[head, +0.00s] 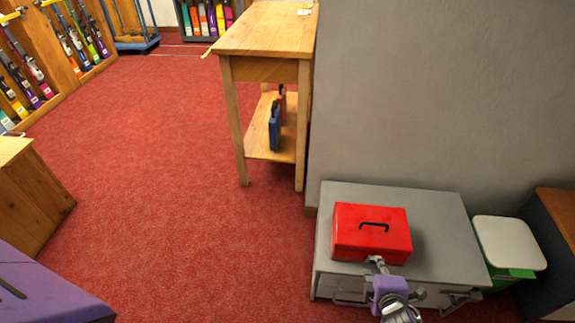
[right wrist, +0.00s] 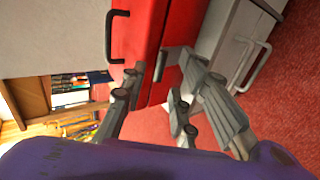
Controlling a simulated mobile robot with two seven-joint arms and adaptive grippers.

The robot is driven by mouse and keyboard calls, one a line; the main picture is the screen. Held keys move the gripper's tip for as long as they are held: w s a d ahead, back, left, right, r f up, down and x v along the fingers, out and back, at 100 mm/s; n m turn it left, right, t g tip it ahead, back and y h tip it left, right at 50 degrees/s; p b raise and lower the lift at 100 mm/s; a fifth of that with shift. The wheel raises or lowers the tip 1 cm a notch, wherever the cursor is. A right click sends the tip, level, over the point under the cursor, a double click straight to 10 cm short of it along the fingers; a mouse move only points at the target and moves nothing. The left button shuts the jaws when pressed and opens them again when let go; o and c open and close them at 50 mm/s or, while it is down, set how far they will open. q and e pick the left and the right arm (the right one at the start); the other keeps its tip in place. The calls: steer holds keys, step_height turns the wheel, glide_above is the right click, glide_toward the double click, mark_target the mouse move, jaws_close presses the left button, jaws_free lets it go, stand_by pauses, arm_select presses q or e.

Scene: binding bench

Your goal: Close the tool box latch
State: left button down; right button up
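The red tool box (head: 371,240) sits on top of a grey metal cabinet (head: 440,210), with its lid down and a black handle on top. In the right wrist view the red box (right wrist: 150,40) is close in front of my right gripper (right wrist: 172,75). A small grey latch (right wrist: 172,62) shows at the box's front, by the fingers. The fingers are apart, with nothing seen held between them. In the head view my right gripper (head: 377,264) is at the front face of the box, and it hides the latch. My left gripper is not in view.
The cabinet has drawer handles (right wrist: 254,65) on its front. A grey wall (head: 440,90) rises right behind the box. A white-lidded green bin (head: 509,243) stands to the right. A wooden table (head: 268,35) stands behind, and open red carpet (head: 170,150) lies left.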

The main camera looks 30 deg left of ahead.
steer(key=v, duration=0.7)
steer(key=shift+s, duration=0.25)
steer(key=shift+r, duration=0.15)
steer(key=shift+c, duration=0.5)
